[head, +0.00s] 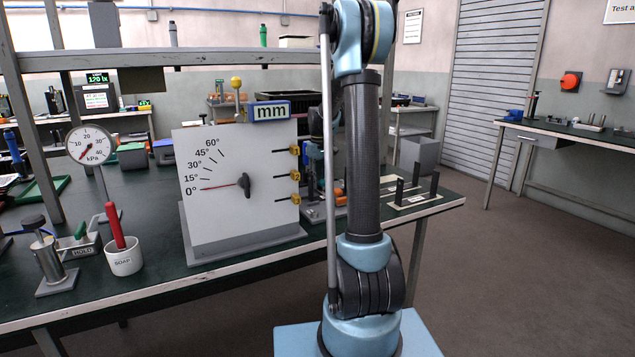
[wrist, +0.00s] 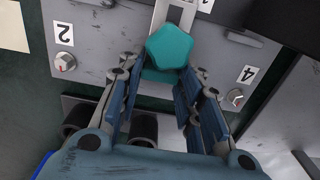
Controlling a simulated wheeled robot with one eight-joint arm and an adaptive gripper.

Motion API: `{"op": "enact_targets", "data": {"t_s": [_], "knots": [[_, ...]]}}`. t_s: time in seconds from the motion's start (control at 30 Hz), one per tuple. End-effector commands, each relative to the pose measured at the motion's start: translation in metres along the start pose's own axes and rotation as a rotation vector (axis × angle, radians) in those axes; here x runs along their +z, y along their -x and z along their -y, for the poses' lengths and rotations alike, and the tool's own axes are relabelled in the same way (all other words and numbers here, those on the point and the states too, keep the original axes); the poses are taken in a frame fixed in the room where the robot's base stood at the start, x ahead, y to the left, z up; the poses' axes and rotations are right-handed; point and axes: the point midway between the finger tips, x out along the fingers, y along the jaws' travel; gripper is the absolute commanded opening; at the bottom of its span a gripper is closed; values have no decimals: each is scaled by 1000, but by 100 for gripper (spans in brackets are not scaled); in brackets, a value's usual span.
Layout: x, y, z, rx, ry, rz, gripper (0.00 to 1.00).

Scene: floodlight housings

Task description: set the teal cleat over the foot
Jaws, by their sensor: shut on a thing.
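In the wrist view, my gripper (wrist: 163,74) has its two blue-padded fingers on either side of a teal piece, the teal cleat (wrist: 168,47). It is shut on the cleat. The cleat shows a five-sided top face and a lower teal part between the fingertips. It is in front of a grey plate (wrist: 110,50), at the lower end of a pale metal strip (wrist: 180,12). I cannot tell which part is the foot, or whether the cleat touches the plate. In the head view my arm hides the gripper and the cleat.
The grey plate bears number labels 2 (wrist: 64,34) and 4 (wrist: 247,74) with bolts beside them. Dark cylinders (wrist: 143,128) stand below it. In the head view, a dial board (head: 240,190) stands left of my arm on the bench, and a rack with dark posts (head: 410,197) stands right.

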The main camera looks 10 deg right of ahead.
Motion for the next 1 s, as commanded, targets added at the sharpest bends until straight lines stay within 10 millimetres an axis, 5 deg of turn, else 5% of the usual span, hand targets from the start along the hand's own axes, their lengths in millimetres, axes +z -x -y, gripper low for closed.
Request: {"op": "enact_targets", "data": {"t_s": [0.03,0.1,0.57,1.0], "knots": [[0,0,0,1,0,0,37],[0,0,0,1,0,0,53],[0,6,0,0,0,0,53],[-1,79,0,0,0,1,53]]}}
